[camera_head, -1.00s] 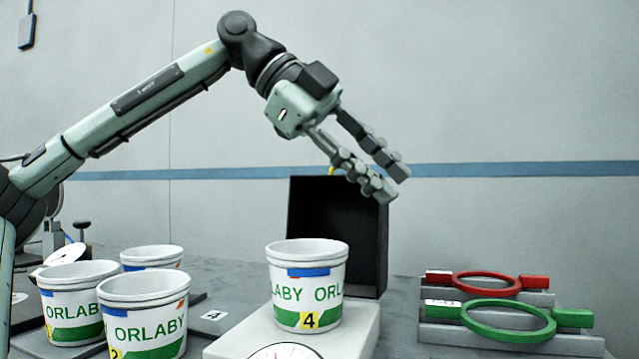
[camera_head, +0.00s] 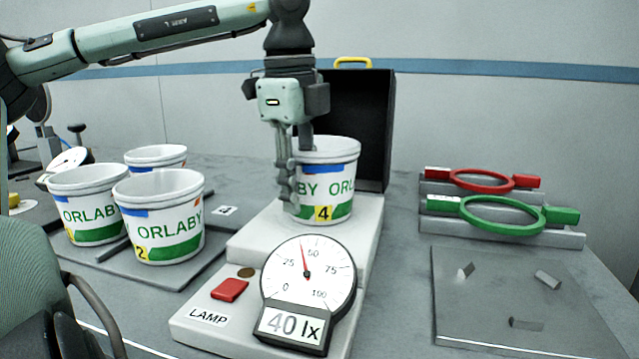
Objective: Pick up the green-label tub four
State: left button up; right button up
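Tub four (camera_head: 335,178) is a white tub with green ORLABY lettering, a green band, a blue patch and a yellow 4 tag. It stands upright on the white platform of the lamp meter (camera_head: 365,225). My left gripper (camera_head: 297,170) points down at the tub's left side. One finger is outside the wall; the other reaches the rim, its tip hidden. I cannot tell whether they touch or grip the wall. My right gripper is not in view.
Three similar tubs, including tub two (camera_head: 160,222), stand on a grey plate at left. A black open case (camera_head: 375,125) is behind tub four. A red ring (camera_head: 482,180) and green ring (camera_head: 500,213) rest on stands at right, above a grey pegged plate (camera_head: 470,320).

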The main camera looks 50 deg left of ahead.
pick_arm(q)
jog(key=shift+c, duration=0.2)
grip_shut()
dwell(0.3)
